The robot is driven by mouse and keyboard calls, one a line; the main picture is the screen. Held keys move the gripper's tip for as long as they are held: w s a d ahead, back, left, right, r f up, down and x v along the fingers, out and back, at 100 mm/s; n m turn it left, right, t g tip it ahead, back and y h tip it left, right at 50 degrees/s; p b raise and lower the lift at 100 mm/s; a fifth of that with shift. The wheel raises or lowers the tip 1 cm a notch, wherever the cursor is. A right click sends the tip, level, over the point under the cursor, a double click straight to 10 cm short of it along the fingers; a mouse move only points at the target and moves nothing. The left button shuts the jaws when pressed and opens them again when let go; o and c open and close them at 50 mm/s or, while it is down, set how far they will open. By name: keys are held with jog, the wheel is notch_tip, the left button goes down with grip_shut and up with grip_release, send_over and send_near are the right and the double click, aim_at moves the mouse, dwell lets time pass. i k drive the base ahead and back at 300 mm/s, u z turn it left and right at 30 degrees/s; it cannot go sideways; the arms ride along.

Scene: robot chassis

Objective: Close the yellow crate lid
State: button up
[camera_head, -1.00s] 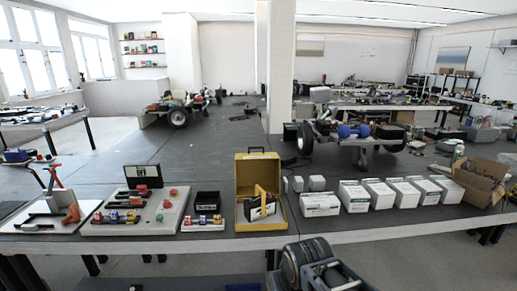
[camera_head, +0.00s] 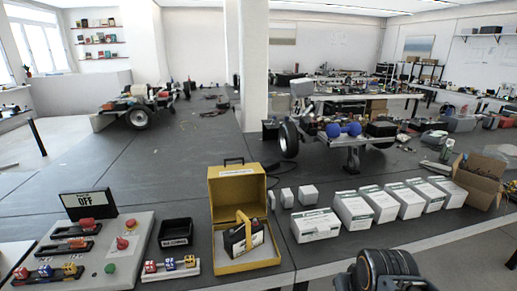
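The yellow crate (camera_head: 248,266) stands on the dark table, left of the picture's middle. Its lid (camera_head: 238,195) is open and stands upright at the back, with a dark handle on top. A dark box with a white label and a yellow handle (camera_head: 243,232) sits inside the crate. Part of my arm (camera_head: 385,270) shows at the bottom right, in front of the table. My gripper's fingers cannot be made out, so its state is hidden.
White boxes (camera_head: 352,212) stand in a row to the right, with an open cardboard box (camera_head: 480,180) at the end. A black tray (camera_head: 175,232), a rack of coloured blocks (camera_head: 171,267) and a control panel (camera_head: 120,250) are to the left.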

aim_at(241, 186)
jog(key=u, duration=0.3)
jog(key=i, duration=0.9)
jog(key=u, duration=0.65)
